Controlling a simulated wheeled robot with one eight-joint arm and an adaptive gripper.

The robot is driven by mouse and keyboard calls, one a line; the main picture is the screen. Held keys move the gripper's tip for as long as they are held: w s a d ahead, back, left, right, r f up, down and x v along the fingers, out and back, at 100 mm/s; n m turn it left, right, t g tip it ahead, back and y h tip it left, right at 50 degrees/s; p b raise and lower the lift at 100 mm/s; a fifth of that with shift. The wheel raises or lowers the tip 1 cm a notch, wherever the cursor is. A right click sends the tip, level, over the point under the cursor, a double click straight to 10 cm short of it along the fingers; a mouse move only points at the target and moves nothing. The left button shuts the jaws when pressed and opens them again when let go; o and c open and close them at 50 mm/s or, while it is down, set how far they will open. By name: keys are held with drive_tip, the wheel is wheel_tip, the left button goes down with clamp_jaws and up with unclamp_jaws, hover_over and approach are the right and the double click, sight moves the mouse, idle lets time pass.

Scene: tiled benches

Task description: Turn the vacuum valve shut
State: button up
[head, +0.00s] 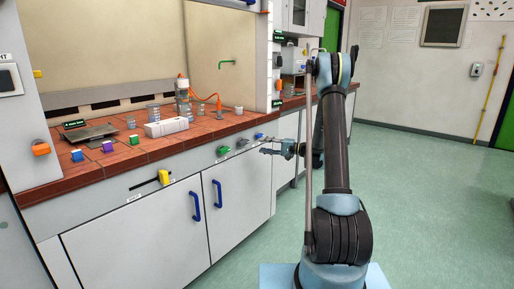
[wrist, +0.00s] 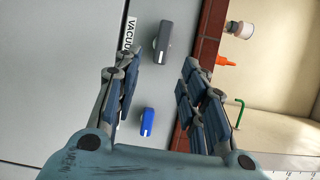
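The vacuum valve is a grey knob (wrist: 163,40) on the pale bench front, beside a label (wrist: 129,33) of which "VACUU" can be read. Its bar runs roughly up and down in the wrist view, with a white mark at the lower end. In the head view a grey knob (head: 242,142) shows on the front panel, just left of my gripper (head: 265,150). In the wrist view my gripper (wrist: 160,62) is open and empty. The knob lies between its fingertips in the picture, with a gap on both sides and no visible contact.
A blue knob (wrist: 147,122) is close to the grey one; a green knob (head: 222,150) and a yellow handle (head: 164,177) are further left in the head view. The tiled bench edge (wrist: 207,40) runs beside my right finger. Open floor (head: 420,200) lies right.

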drive_tip(key=shift+v, duration=1.1)
drive_tip(key=shift+r, duration=0.1)
drive_tip(key=s+r+n+g+h, duration=0.1)
drive_tip(key=s+r+h, duration=0.25)
drive_tip(key=s, duration=0.85)
drive_tip(key=s+r+n+g+h, duration=0.1)
drive_tip(key=s+r+h, duration=0.3)
drive_tip(key=s, duration=0.8)
drive_tip(key=s+d+f+h, duration=0.3)
drive_tip(key=s+d, duration=0.2)
drive_tip(key=s, duration=0.3)
drive_tip(key=s+d+f+n+h, duration=0.1)
drive_tip(key=s+d+f+h, duration=0.2)
drive_tip(key=s, duration=0.6)
drive_tip(key=s+d+f+h, duration=0.4)
drive_tip(key=s+d, duration=0.3)
drive_tip(key=s, duration=0.2)
drive_tip(key=shift+s+f+g, duration=0.25)
drive_tip(key=shift+g, duration=0.15)
